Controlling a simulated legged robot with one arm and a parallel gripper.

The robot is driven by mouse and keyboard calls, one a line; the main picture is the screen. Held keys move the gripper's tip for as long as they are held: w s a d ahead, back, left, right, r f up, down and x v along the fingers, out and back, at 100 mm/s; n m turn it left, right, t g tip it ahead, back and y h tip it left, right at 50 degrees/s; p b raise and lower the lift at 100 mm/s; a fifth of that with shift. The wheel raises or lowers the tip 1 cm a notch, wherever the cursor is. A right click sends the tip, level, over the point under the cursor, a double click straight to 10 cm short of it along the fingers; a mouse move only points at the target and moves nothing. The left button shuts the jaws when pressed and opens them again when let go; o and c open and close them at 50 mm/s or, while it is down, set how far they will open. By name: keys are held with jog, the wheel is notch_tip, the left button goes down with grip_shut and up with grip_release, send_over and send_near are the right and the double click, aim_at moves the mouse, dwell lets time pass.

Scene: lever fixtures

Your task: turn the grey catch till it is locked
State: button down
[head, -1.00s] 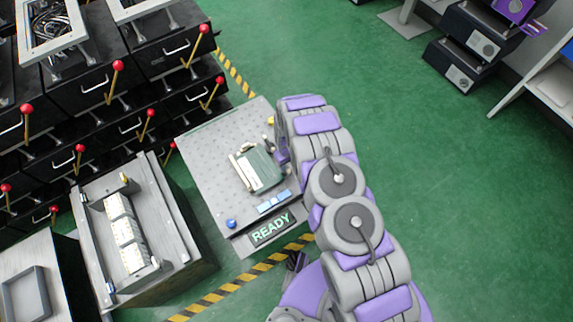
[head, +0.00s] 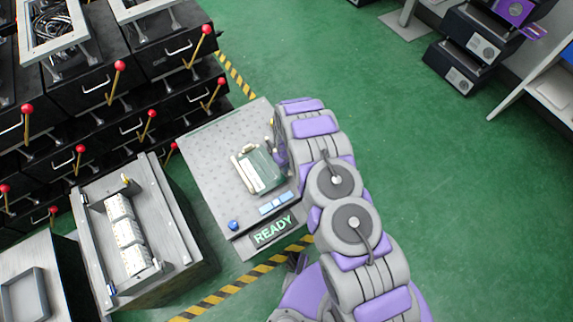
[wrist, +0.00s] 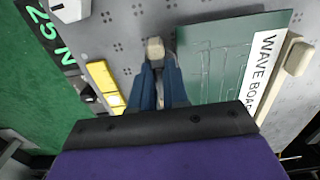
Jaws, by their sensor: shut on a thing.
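In the wrist view my gripper (wrist: 158,68) has its blue fingers close together on a small pale grey block, the catch (wrist: 155,50), at the left edge of a green board (wrist: 220,60). The part of the catch between the fingers is hidden. The board has a white strip lettered "WAVE BOARD". In the head view the green board (head: 262,171) lies on a grey perforated bench plate (head: 205,140). My gripper is at the board's far right side there, mostly covered by my arm. The angle of the catch cannot be told.
A sign (head: 273,230) on the bench front reads "READY". A blue knob (head: 233,225) stands at the near corner. A yellow block (wrist: 104,82) lies left of my fingers; a pale clamp (wrist: 293,60) holds the board's right. Red-knobbed levers stand left.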

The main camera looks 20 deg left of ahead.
jog(key=shift+w+a+r+m+p, duration=0.15)
jog(key=shift+m+p, duration=0.15)
jog(key=shift+p, duration=0.15)
jog(key=m+p, duration=0.3)
jog(key=shift+m+p, duration=0.3)
jog(key=shift+p, duration=0.05)
jog(key=shift+m+p, duration=0.65)
jog(key=shift+m, duration=0.25)
jog(key=m+p, duration=0.1)
jog(key=m, duration=0.1)
jog(key=shift+w+a+m, duration=0.1)
jog(key=shift+m, duration=0.3)
jog(key=m+p, duration=0.1)
jog(key=m, duration=0.2)
jog(key=shift+m+p, duration=0.3)
jog(key=shift+p, duration=0.1)
jog(key=m+p, duration=0.1)
jog(key=m, duration=0.4)
jog(key=shift+m, duration=0.3)
jog(key=c, duration=1.1)
grip_release()
